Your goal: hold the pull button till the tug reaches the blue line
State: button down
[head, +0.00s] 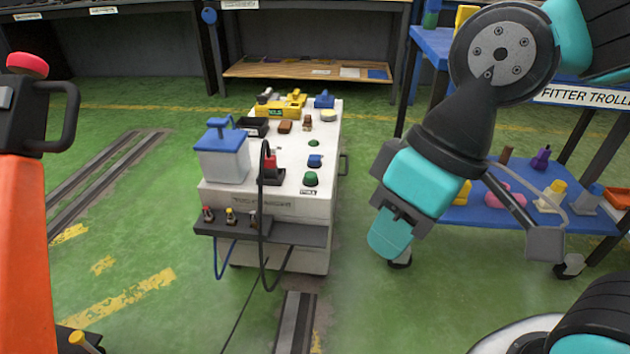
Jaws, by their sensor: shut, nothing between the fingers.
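A white wheeled cart (220,198) stands in the middle of the head view. Its top carries a near green button (311,179) with a small label I cannot read surely, a blue button (315,161) and a farther green button (314,143). I cannot tell which is the pull button. My gripper (390,236) is shut and empty, pointing down to the right of the cart and apart from the buttons. I cannot identify the tug for certain, and I see no blue line.
A blue-lidded box (222,158) and a red switch (270,165) with a black cable sit on the cart. A front ledge (290,233) holds small levers. An orange post (22,250) stands left. A blue fitter trolley (480,215) stands right. Rails (294,325) run along the green floor.

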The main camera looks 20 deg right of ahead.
aim_at(309, 176)
jog(key=u, duration=0.35)
jog(key=i, duration=0.95)
jog(key=u, duration=0.05)
